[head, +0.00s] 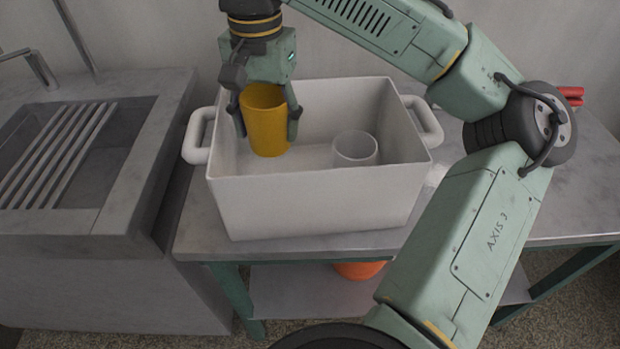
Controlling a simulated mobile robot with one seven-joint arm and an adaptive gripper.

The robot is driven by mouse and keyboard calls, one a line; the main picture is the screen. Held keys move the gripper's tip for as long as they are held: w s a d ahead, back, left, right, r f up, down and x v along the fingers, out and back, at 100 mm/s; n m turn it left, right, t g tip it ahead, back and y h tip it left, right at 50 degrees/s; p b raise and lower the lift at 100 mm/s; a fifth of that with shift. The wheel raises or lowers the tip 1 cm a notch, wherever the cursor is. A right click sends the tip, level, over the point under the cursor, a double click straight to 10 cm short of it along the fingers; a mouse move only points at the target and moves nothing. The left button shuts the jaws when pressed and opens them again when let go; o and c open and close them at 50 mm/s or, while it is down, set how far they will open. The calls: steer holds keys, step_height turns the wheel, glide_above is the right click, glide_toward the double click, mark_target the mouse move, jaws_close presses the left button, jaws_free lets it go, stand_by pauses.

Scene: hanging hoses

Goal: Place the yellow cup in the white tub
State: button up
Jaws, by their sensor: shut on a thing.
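The yellow cup (266,122) is upright inside the opening of the white tub (318,204), toward its left end. My gripper (266,124) points down and is shut on the yellow cup, with one finger on each side of it. The cup's lower part is below the level of the tub's rim. I cannot tell whether its base touches the tub floor. The tub stands on a grey table and has a handle at each end.
A whitish cup (355,149) stands in the tub, right of the yellow cup. A sink with a slatted rack (58,152) is at left. Red items (571,94) lie at the back right, partly behind my arm. An orange object (358,270) is on the lower shelf.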

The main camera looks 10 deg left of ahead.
step_height(320, 180, down, 10)
steer(key=shift+f+p, duration=0.15)
steer(key=shift+p, duration=0.2)
steer(key=shift+f, duration=0.1)
steer(key=o, duration=1.2)
step_height(320, 180, up, 12)
steer(key=shift+r+b, duration=0.15)
steer(key=shift+b, duration=0.2)
